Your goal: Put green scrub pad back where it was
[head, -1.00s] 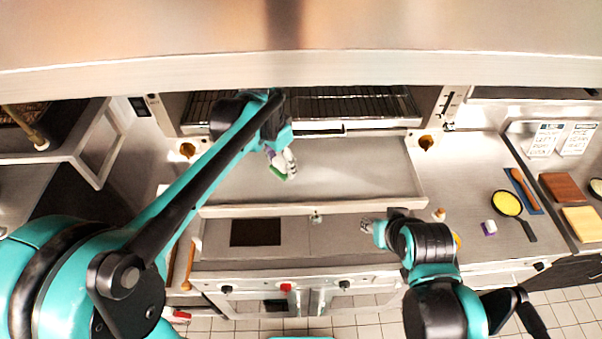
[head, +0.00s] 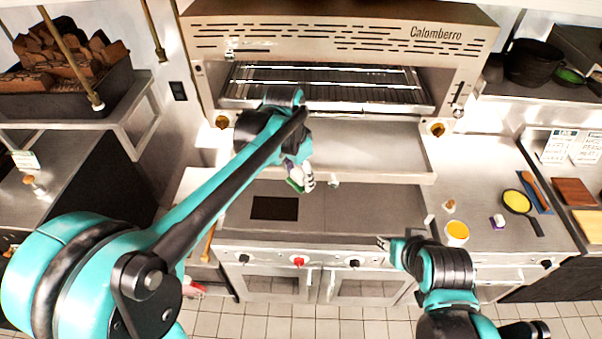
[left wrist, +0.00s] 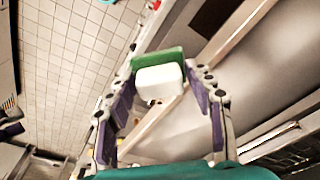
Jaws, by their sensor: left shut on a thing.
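The green scrub pad (head: 293,185) has a green face and a white block behind it. In the left wrist view the pad (left wrist: 160,58) sits between the two purple-and-grey fingers. My left gripper (head: 301,178) is shut on it and appears near the front edge of the steel shelf (head: 370,150). The pad looks held clear of surfaces, though its height is hard to judge. My right gripper (head: 384,243) is in front of the counter at right of centre, small and away from the pad; its jaws are unclear.
A grill oven (head: 330,85) stands behind the shelf. On the right counter are a yellow bowl (head: 457,231), a small purple-and-white item (head: 497,221), a pan with yellow contents (head: 517,202) and a blue board (head: 540,195). A dark square (head: 274,208) lies on the front counter, with clear steel around it.

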